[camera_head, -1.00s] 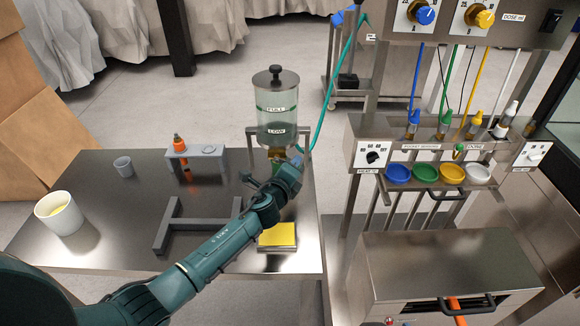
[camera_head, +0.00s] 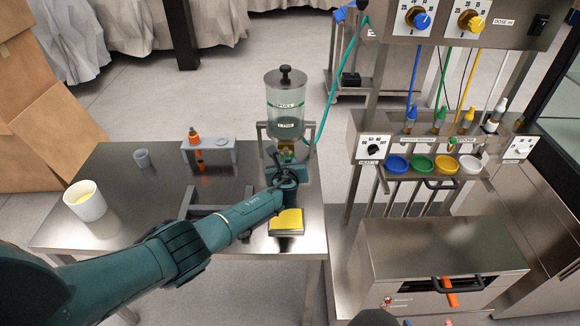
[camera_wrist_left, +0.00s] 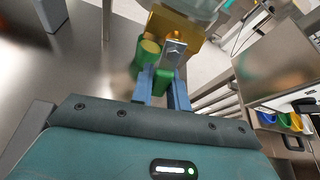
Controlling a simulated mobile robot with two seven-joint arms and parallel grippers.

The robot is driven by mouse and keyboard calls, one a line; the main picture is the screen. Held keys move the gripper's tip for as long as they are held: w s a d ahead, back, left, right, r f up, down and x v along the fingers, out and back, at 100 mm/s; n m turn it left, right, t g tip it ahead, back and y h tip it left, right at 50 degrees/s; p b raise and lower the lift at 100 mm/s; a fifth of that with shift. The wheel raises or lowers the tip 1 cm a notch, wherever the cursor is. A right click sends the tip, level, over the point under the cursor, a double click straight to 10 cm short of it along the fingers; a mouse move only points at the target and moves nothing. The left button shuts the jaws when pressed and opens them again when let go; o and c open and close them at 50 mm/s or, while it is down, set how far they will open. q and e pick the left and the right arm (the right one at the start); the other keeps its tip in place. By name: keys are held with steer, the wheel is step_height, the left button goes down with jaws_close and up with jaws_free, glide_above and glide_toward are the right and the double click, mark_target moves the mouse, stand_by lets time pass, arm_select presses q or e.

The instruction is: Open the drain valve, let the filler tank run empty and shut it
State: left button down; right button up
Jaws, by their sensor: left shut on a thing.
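The filler tank (camera_head: 285,103), a clear cylinder with a dark lid knob and FULL and LOW labels, stands in a metal frame at the table's back right. I cannot tell its liquid level surely. Below it is the brass drain valve (camera_wrist_left: 178,27), with a silver lever plate (camera_wrist_left: 174,52) in the left wrist view. My left gripper (camera_wrist_left: 162,88) is shut on the green valve handle (camera_wrist_left: 161,77) under the plate. In the head view the left gripper (camera_head: 286,160) is below the tank, partly hidden by its own wrist.
The dosing machine (camera_head: 440,255) with coloured bowls stands to the right.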

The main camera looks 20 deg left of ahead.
arm_select(q)
steer(key=shift+a+m, duration=0.25)
steer(key=shift+m, duration=0.15)
steer(key=shift+s+a+m+y+p, duration=0.1)
steer(key=shift+a+m+y+p, duration=0.15)
steer(key=shift+y, duration=0.25)
steer(key=c, duration=1.4)
jaws_free()
steer(key=shift+o, duration=0.2)
